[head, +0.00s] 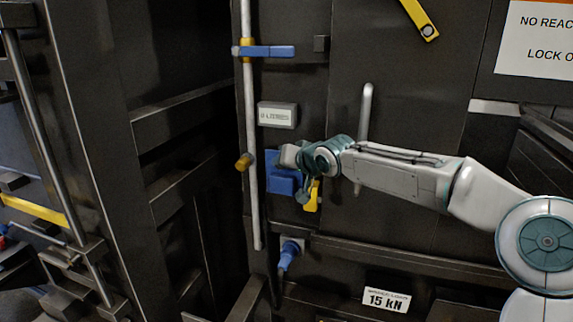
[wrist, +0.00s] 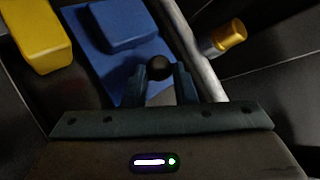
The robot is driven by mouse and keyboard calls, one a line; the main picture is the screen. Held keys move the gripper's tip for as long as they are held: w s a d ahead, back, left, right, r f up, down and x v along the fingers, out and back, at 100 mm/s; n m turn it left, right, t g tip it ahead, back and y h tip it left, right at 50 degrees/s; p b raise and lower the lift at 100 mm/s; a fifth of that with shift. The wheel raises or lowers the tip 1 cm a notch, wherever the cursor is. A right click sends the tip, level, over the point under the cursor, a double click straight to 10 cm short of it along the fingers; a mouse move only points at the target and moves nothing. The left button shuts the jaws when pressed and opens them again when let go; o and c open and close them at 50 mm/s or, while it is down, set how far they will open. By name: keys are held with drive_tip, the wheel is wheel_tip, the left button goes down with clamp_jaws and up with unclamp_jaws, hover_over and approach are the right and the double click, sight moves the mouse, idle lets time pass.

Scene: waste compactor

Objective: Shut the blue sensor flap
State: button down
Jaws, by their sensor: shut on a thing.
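The blue sensor flap (head: 283,186) is on the dark panel beside the white vertical pipe, partly hidden by my arm in the head view. In the wrist view its blue surface (wrist: 119,24), with a raised block, lies just beyond my fingers. My gripper (wrist: 161,76) is shut on a small black ball knob (wrist: 160,67) in front of the blue surface. The knob's link to the flap is hidden. In the head view my wrist covers the fingertips. I cannot tell the flap's exact angle.
A white vertical pipe (head: 249,120) with a yellow-tipped stub (head: 244,161) runs close on the left. A yellow block (head: 312,196) sits beside the flap. A blue lever (head: 267,51) is above and a blue connector (head: 287,256) below. A grey bar handle (head: 364,120) stands behind my arm.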

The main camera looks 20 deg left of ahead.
drive_tip(key=shift+s+a, duration=0.1)
drive_tip(key=c, duration=1.2)
unclamp_jaws()
drive_tip(key=shift+s+a, duration=0.1)
drive_tip(key=shift+s, duration=0.05)
drive_tip(key=shift+d, duration=0.2)
drive_tip(key=b+v, duration=0.3)
drive_tip(key=v, duration=1)
drive_tip(key=shift+d+r+b, duration=0.15)
drive_tip(key=shift+r+b, duration=0.05)
drive_tip(key=shift+b, duration=0.1)
drive_tip(key=shift+s, duration=0.15)
